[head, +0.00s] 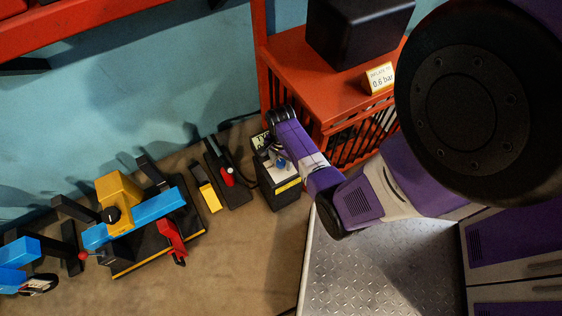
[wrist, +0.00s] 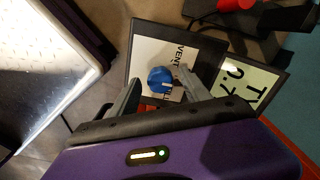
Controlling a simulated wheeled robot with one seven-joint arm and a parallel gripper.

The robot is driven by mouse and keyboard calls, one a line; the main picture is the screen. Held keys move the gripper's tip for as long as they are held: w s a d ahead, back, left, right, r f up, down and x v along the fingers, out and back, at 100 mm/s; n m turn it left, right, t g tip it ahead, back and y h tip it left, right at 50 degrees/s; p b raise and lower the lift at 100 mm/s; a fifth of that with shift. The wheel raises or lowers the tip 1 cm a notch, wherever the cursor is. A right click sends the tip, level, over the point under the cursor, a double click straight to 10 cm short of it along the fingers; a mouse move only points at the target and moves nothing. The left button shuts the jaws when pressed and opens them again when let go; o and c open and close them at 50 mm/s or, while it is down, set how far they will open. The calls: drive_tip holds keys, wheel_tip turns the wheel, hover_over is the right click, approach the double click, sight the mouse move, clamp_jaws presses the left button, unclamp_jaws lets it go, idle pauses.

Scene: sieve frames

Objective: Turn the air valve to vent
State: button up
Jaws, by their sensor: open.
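The air valve is a round blue knob (wrist: 160,80) on a white panel (wrist: 148,55) on top of a dark box. The word VENT is printed beside it; another label, partly covered, lies nearer my gripper. A small pale mark shows on the knob, but I cannot tell clearly which label it faces. My gripper (wrist: 158,75) is open, one finger on each side of the knob, with a gap visible; contact is unclear. In the head view the dark box (head: 283,196) stands on the floor, the blue knob (head: 281,163) partly hidden by my gripper (head: 277,160).
A display (wrist: 247,85) with partly cut-off text adjoins the panel. A black pump-like tool with a red part (head: 228,177) stands left of the box. A red shelf (head: 320,75) with a 0.6 bar sign (head: 381,78) is behind. A blue and yellow machine (head: 120,205) is at left.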

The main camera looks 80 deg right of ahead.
drive_tip(key=shift+c, duration=0.2)
clamp_jaws()
drive_tip(key=shift+r+n+p, duration=0.1)
drive_tip(key=shift+n+p, duration=0.25)
drive_tip(key=shift+n, duration=0.05)
drive_tip(key=shift+n+p, duration=0.45)
drive_tip(key=shift+n, duration=0.15)
drive_tip(key=n+p, duration=0.1)
drive_tip(key=n, duration=0.2)
drive_tip(key=shift+p, duration=0.4)
drive_tip(key=n+p, duration=0.1)
drive_tip(key=n, duration=0.5)
drive_tip(key=shift+n+p, duration=0.35)
drive_tip(key=shift+n, duration=0.05)
